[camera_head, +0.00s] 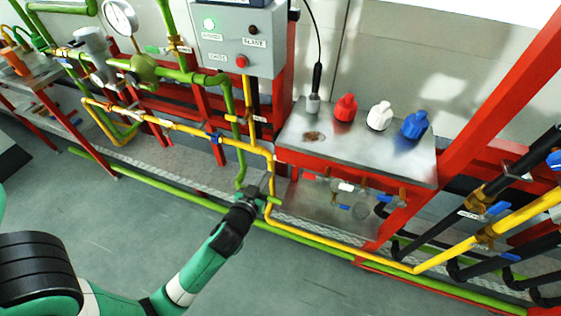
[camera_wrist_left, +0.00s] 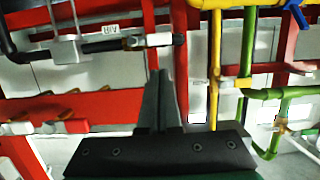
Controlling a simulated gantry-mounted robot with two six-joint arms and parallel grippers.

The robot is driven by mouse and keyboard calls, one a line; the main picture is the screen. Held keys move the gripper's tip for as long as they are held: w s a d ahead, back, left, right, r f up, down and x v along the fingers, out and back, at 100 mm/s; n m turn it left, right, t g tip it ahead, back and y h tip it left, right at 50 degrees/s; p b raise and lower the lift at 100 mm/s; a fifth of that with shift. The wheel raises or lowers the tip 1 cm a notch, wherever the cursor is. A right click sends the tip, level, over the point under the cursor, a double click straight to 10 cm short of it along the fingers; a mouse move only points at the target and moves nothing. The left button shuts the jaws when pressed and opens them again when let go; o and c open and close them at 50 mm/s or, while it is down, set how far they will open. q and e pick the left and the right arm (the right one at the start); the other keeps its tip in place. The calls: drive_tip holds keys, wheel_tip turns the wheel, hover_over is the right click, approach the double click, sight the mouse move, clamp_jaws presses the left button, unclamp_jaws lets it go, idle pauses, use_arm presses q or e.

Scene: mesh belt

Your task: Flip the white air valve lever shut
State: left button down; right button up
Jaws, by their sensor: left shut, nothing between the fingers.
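A white lever (camera_wrist_left: 150,41), seen as a pale bar on a dark horizontal pipe, shows in the left wrist view near a small upside-down label (camera_wrist_left: 97,30). In the head view a small white piece (camera_head: 346,187) sits among the fittings under the metal shelf; I cannot tell whether it is the lever or a label. My left gripper (camera_head: 266,196) is shut and empty, in front of the yellow pipe, left of those fittings. In the left wrist view its fingertips (camera_wrist_left: 159,73) appear just short of the white lever, with no clear contact. My right gripper is in neither view.
The metal shelf (camera_head: 300,148) holds red, white and blue bottles. A yellow pipe (camera_head: 269,170) and a green pipe (camera_head: 312,244) run close to the gripper. Black pipes with blue levers (camera_head: 498,208) stand at right. The grey floor is open in front.

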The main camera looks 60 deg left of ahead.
use_arm(q)
drive_tip(key=b+x, duration=0.2)
drive_tip(key=x, duration=0.8)
drive_tip(key=shift+b, duration=0.35)
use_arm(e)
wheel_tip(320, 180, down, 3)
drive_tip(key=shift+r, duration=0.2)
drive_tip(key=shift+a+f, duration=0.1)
